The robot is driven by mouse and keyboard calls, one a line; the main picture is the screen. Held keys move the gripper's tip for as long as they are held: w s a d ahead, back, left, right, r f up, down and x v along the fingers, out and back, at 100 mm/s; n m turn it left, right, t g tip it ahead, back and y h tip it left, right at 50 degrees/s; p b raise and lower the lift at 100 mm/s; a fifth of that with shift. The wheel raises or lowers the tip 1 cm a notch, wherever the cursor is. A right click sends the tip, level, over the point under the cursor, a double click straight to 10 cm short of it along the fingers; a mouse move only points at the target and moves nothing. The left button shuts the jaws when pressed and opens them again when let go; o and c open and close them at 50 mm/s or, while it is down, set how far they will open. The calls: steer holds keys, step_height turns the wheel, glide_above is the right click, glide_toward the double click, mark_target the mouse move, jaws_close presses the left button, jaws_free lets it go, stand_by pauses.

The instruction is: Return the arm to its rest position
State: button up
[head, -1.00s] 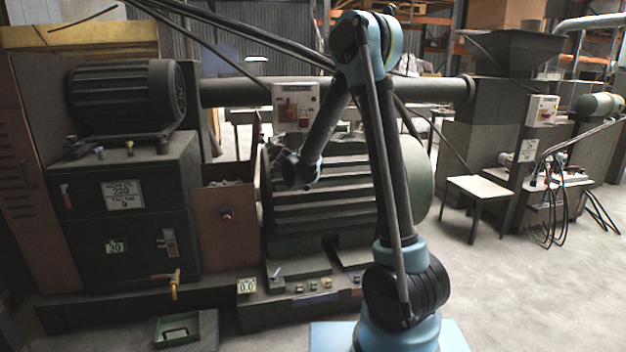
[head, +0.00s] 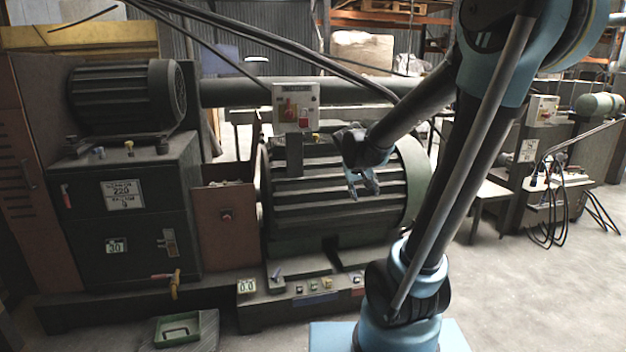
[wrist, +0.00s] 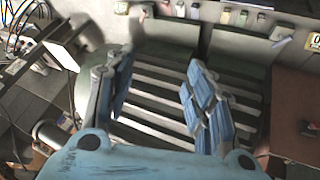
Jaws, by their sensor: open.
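My gripper (head: 365,183) hangs in front of the large dark ribbed motor (head: 310,215) in the head view, pointing down. Its two fingers stand apart and nothing is between them. In the wrist view my gripper (wrist: 158,95) shows both blue-padded fingers spread, with the motor's light and dark ribs (wrist: 165,120) behind the gap. I cannot tell the exact distance to the ribs. My arm is bent at the elbow at the upper right of the head view, with the forearm reaching down to the left.
A control box (head: 296,106) with red buttons stands left of my gripper. A small table (head: 490,195) is partly behind my arm. Black cables (head: 270,45) run across the top. A green tray (head: 178,330) lies on the floor. Open floor (head: 530,290) is at the right.

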steer(key=s+f+g+y, duration=0.1)
steer(key=s+f, duration=0.1)
steer(key=s, duration=0.6)
steer(key=s+d+f+g+y, duration=0.1)
steer(key=s+f, duration=0.2)
steer(key=s, duration=0.6)
steer(key=s+f+g+y, duration=0.1)
steer(key=s+f, duration=0.2)
steer(key=s, duration=0.6)
steer(key=shift+d+f+g+y, duration=0.25)
steer(key=shift+d+g+y, duration=0.05)
steer(key=shift+g, duration=0.1)
steer(key=shift+w+f, duration=0.2)
steer(key=shift+w, duration=0.25)
steer(key=c, duration=0.4)
